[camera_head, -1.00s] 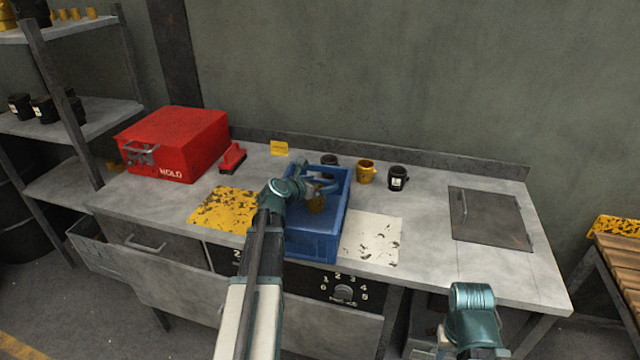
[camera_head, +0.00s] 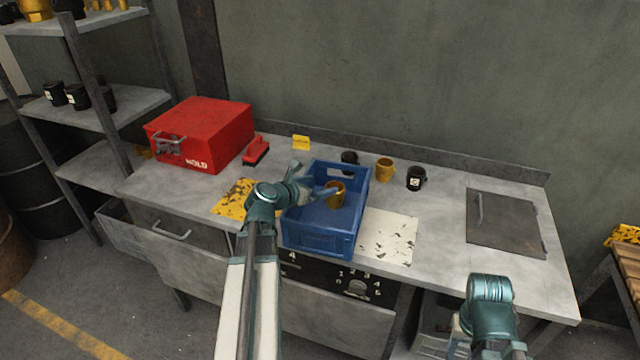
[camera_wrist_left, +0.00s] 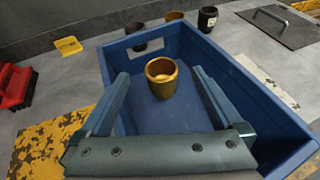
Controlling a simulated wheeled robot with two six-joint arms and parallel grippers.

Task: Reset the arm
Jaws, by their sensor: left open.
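My left gripper (camera_wrist_left: 160,98) is open over the near left part of the blue crate (camera_head: 320,242), its fingers spread in the left wrist view. A yellow mug (camera_head: 336,194) stands inside the crate; it also shows in the left wrist view (camera_wrist_left: 161,78), beyond and between the fingers, with a visible gap to each. In the head view the left gripper (camera_head: 322,193) reaches in over the crate's left wall. My right arm shows at the lower right of the head view, but its gripper fingers cannot be made out.
Behind the crate stand a yellow mug (camera_head: 384,169) and two dark mugs (camera_head: 416,178). A yellow worn plate (camera_head: 234,197), a white worn plate (camera_head: 388,238) and a dark hatch (camera_head: 505,224) lie on the bench.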

